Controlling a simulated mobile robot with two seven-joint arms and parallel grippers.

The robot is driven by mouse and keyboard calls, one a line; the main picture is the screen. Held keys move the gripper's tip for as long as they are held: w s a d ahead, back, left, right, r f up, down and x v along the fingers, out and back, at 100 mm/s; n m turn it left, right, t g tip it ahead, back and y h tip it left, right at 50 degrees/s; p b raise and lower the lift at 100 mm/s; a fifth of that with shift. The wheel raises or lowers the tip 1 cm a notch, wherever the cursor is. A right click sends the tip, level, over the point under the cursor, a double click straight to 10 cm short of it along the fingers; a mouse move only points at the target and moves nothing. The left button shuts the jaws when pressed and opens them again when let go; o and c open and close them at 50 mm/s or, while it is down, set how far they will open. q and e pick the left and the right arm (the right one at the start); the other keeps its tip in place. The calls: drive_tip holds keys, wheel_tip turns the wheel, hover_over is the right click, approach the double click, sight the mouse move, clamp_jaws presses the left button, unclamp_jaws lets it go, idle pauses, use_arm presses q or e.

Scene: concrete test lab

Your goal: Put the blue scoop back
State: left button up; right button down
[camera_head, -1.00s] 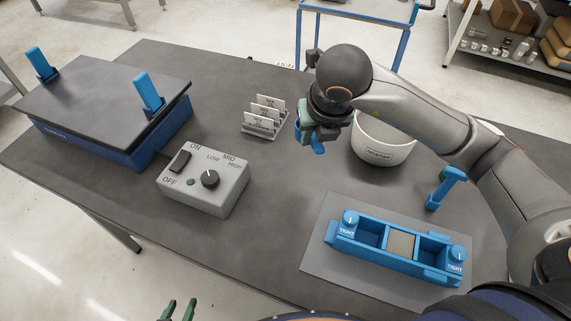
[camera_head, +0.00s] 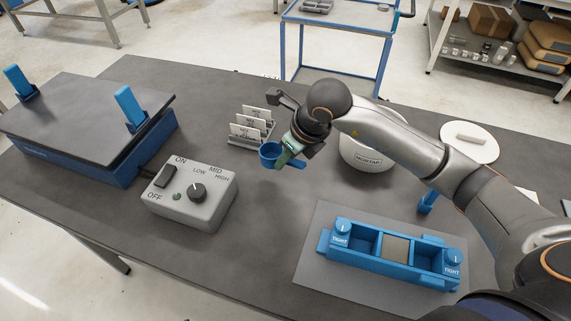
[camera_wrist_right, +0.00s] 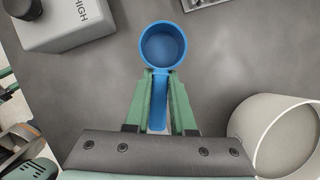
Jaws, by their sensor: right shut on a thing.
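The blue scoop (camera_head: 270,153) is in my right gripper (camera_head: 287,152), above the table between the control box and the white mortar. In the right wrist view the scoop's round cup (camera_wrist_right: 163,45) points away from the hand. Its handle (camera_wrist_right: 160,100) lies between the two green fingers (camera_wrist_right: 160,88), which are shut on it. The cup looks empty inside. My left gripper is not in view in the head view now.
A card rack (camera_head: 240,142) is behind-left. The grey control box (camera_head: 213,207) is to the left. A blue mould (camera_head: 400,268) lies on a grey mat at front right. Bare table lies in front of the scoop.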

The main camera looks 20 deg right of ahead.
drive_tip(key=w+f, duration=0.2)
drive_tip(key=shift+d+f, duration=0.35)
drive_tip(key=shift+f+p, duration=0.35)
drive_tip(key=shift+f, duration=1.15)
drive_tip(key=shift+f, duration=0.2)
drive_tip(key=c, duration=0.8)
unclamp_jaws()
drive_tip(key=shift+o, duration=0.2)
drive_tip(key=shift+d+r, duration=0.1)
drive_tip(key=shift+r, duration=0.35)
drive_tip(key=v, duration=1.1)
drive_tip(key=shift+s+r, duration=0.25)
